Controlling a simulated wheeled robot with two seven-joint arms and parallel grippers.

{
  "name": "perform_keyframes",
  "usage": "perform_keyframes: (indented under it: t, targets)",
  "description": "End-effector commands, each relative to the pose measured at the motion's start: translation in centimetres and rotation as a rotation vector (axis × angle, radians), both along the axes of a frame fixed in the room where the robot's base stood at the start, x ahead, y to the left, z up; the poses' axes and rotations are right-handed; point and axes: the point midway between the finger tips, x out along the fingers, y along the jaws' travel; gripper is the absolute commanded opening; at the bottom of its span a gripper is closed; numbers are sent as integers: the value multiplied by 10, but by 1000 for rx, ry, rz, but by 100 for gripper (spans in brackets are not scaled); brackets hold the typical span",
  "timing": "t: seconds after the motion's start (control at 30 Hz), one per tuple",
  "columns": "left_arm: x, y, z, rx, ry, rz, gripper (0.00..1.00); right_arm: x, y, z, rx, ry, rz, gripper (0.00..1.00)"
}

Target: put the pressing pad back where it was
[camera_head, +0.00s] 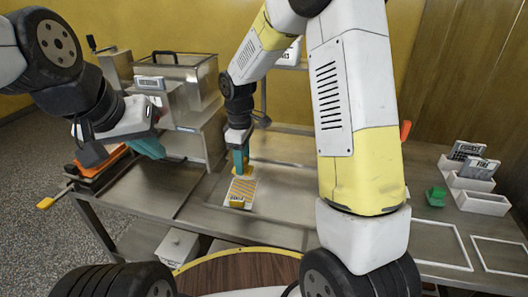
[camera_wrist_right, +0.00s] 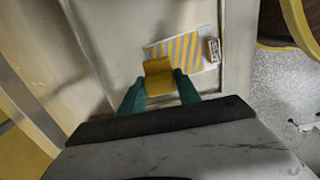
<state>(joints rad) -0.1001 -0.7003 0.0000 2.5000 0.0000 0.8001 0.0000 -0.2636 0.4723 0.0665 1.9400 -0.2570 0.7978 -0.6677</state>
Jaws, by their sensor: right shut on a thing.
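The yellow pressing pad (camera_wrist_right: 158,76) is between the teal fingers of my right gripper (camera_wrist_right: 160,88) in the right wrist view. The gripper is shut on it. In the head view my right gripper (camera_head: 241,161) points down over the far end of a yellow-and-grey striped mat (camera_head: 243,186), and its fingers mostly hide the pad. The mat also shows behind the pad in the right wrist view (camera_wrist_right: 187,47). I cannot tell whether the pad touches the surface. My left gripper (camera_head: 150,148) is at the left, in front of the steel machine; its finger gap does not show clearly.
The steel machine (camera_head: 180,95) stands at back left. A green object (camera_head: 436,196) and white bins with cards (camera_head: 482,202) are at the right. The steel table (camera_head: 285,232) beside the mat is clear.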

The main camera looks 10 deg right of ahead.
Motion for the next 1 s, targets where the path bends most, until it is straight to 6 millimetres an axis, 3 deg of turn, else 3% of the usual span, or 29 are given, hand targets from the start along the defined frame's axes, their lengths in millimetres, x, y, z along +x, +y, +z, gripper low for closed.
perform_keyframes:
  t: [0.2,0.4,0.6,0.83,1.0]
  targets:
    - [0,0,0,0,0,0,0,32,-52,-6,1,0,-8,10]
    - [0,0,0,0,0,0,0,53,-85,-9,1,0,-5,10]
    - [0,0,0,0,0,0,0,58,-95,-13,0,1,-3,10]
    - [0,0,0,0,0,0,0,58,-94,-42,0,2,-2,10]
    - [0,0,0,0,0,0,0,58,-94,-45,1,-1,-3,10]
